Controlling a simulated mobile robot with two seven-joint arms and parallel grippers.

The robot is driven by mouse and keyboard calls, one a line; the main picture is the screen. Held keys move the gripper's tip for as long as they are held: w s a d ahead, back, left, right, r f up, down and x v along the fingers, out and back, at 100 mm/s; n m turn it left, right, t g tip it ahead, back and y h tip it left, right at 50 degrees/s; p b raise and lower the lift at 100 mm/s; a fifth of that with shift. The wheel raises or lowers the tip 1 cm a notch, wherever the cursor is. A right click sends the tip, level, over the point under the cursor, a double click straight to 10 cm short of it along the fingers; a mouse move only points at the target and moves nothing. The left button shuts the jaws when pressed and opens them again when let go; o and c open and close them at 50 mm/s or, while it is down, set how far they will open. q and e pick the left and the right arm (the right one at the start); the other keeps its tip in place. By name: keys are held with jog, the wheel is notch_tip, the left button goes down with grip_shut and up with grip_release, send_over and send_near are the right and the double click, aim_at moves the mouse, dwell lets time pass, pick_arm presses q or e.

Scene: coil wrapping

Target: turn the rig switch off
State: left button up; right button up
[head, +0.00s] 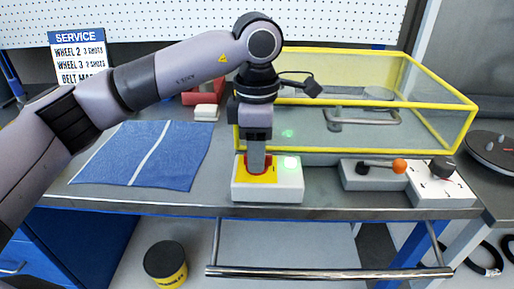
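A white switch box (268,192) with a yellow plate (262,179) and a red part (272,164) sits at the front edge of the bench. My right gripper is not in view.
A yellow-framed clear guard (440,92) with a grey handle (362,124) stands just behind. An orange-knobbed lever (399,166) and a black dial (441,168) are to the right. A blue cloth (175,158) lies left; a rail (330,272) runs below the bench.

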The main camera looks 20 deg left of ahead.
pick_arm(q)
grip_shut()
jog(key=n, duration=0.3)
jog(key=shift+b, duration=0.35)
jog(key=n, duration=0.3)
jog(key=shift+n+b, duration=0.3)
jog(key=n, duration=0.2)
jog(key=shift+n, duration=0.4)
jog(key=n+b, duration=0.1)
jog(key=n, duration=0.3)
jog(key=shift+n, duration=0.3)
jog(key=shift+r+n, duration=0.1)
jog(key=shift+n, duration=1.9)
